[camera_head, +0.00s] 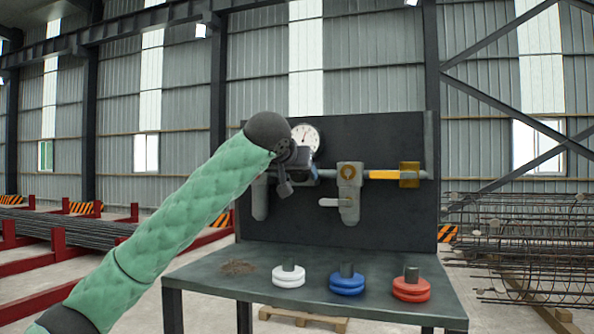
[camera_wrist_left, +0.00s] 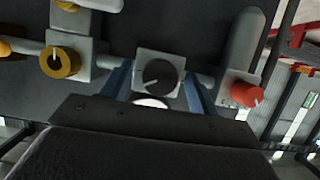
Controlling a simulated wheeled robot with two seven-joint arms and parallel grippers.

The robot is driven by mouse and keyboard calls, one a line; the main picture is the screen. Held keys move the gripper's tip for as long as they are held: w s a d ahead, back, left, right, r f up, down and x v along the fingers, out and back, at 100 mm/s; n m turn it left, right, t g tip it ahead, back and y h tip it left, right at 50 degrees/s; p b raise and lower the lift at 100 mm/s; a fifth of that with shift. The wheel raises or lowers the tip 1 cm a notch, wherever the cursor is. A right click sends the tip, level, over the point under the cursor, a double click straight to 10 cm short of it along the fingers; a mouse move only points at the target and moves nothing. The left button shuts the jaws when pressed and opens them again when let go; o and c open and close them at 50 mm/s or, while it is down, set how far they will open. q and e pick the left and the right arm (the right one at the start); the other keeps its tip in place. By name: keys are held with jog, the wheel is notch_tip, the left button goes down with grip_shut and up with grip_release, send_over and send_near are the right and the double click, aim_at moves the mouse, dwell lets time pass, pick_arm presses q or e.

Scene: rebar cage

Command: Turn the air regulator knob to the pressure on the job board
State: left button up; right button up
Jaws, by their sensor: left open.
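The air regulator knob is a round black knob with a white pointer line on a grey square body, in the left wrist view (camera_wrist_left: 160,74). My left gripper (camera_wrist_left: 157,80) is open, with one blue finger on each side of the knob and its body. I cannot tell whether the fingers touch it. In the head view my left wrist covers the knob. The white pressure gauge (camera_head: 306,138) stands just above and behind the wrist, partly hidden, its reading too small to tell. No job board with a readable pressure shows. My right gripper is out of view.
A red knob (camera_wrist_left: 245,93) and a yellow knob (camera_wrist_left: 60,62) flank the regulator.

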pick_arm(q)
jog(key=shift+w+d+f, duration=0.1)
jog(key=shift+w+f, duration=0.05)
jog(key=shift+w, duration=0.1)
jog(key=shift+c, duration=0.2)
jog(key=c, duration=0.9)
jog(key=shift+s+f+m+b, duration=0.1)
jog(key=shift+m+b, duration=0.2)
jog(key=shift+b, duration=0.35)
jog(key=shift+c, duration=0.2)
jog(key=shift+r+m+y+b, duration=0.2)
jog(key=shift+m+y+b, duration=0.3)
jog(key=shift+y, duration=0.1)
jog(key=o, duration=1)
jog(key=shift+s, duration=0.1)
